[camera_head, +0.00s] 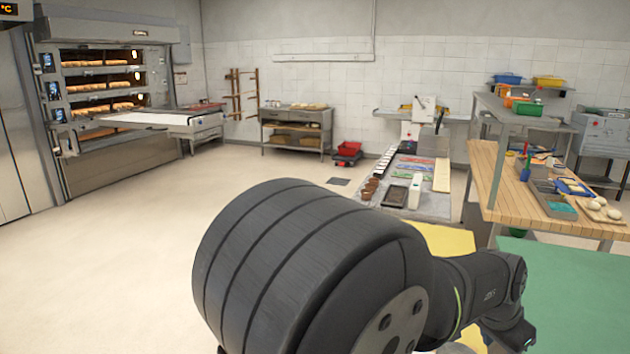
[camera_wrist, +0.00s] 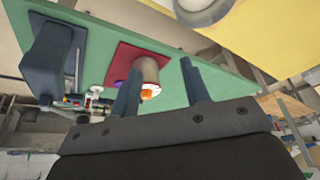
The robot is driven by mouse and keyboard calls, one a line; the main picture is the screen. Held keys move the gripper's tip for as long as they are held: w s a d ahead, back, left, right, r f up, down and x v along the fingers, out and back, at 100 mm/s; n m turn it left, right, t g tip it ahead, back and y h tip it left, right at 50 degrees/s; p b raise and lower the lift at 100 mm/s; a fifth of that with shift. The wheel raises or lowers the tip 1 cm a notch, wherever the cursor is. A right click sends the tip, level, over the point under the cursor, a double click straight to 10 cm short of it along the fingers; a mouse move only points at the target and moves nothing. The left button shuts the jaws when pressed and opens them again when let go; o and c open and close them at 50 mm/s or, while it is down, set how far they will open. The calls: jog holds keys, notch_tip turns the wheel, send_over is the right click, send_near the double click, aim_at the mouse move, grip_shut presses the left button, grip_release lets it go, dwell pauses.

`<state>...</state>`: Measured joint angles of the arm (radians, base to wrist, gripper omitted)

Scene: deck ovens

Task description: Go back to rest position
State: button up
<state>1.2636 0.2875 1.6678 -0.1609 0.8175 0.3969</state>
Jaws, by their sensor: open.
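My gripper (camera_wrist: 160,66) shows in the wrist view, with its two dark fingers apart. Nothing is held between them. A tan cylindrical cup (camera_wrist: 149,68) on a red square mat (camera_wrist: 115,70) shows behind the fingers, apart from them as far as I can tell. In the head view my dark arm fills the lower middle and right; the gripper itself cannot be made out there.
A green surface (camera_wrist: 90,20) carries the red mat and a dark blue container (camera_wrist: 45,55). A yellow surface (camera_wrist: 265,35) adjoins it. In the head view, a wooden workbench (camera_head: 490,180) stands right, a deck oven (camera_head: 105,165) far left. Floor at left is clear.

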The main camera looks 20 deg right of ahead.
jog(key=shift+w+d+f, duration=0.1)
jog(key=shift+w+f, duration=0.2)
jog(key=shift+w, duration=0.2)
jog(key=shift+w+f, duration=0.25)
jog(key=shift+w, duration=0.2)
